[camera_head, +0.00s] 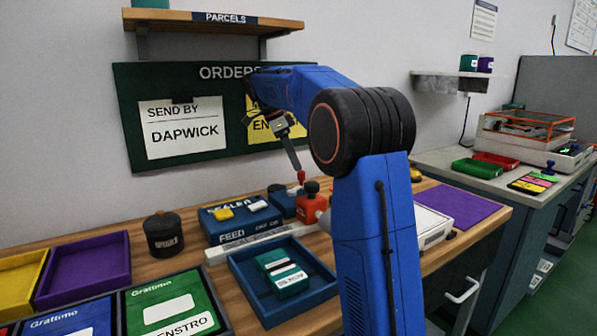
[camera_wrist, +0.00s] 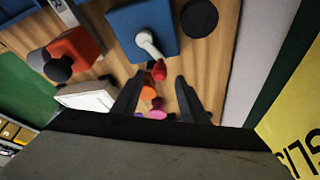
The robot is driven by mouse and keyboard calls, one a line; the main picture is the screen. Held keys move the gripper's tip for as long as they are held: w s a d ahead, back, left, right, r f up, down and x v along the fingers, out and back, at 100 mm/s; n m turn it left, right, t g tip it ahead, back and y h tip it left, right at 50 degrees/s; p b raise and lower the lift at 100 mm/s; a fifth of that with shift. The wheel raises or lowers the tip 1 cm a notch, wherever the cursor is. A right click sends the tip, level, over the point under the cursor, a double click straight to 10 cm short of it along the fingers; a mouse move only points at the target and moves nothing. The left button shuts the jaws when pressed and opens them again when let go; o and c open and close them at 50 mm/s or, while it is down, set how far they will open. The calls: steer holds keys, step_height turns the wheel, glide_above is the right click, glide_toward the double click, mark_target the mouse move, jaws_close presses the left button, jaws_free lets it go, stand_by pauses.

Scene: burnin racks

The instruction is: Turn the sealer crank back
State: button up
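The sealer (camera_head: 235,224) is a blue machine on the wooden bench, with a FEED label on its front. The crank's blue housing (camera_head: 281,204) stands at its right; it also shows in the wrist view (camera_wrist: 128,25). The pale crank arm (camera_wrist: 149,45) ends in a red knob (camera_wrist: 159,70), which also shows in the head view (camera_head: 301,176). My gripper (camera_head: 296,165) is above the crank, pointing down. In the wrist view its two black fingers (camera_wrist: 157,82) are spread, with the red knob just beyond and between the tips. I cannot tell whether they touch it.
An orange-red device with a black knob (camera_head: 311,206) stands right of the crank. A black pot (camera_head: 163,235) is left of the sealer. A blue tray (camera_head: 245,283) holding a green packet (camera_head: 282,268) lies in front. The orders board (camera_head: 218,156) is on the wall behind.

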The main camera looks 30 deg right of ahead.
steer(key=shift+x, duration=2.25)
jaws_close()
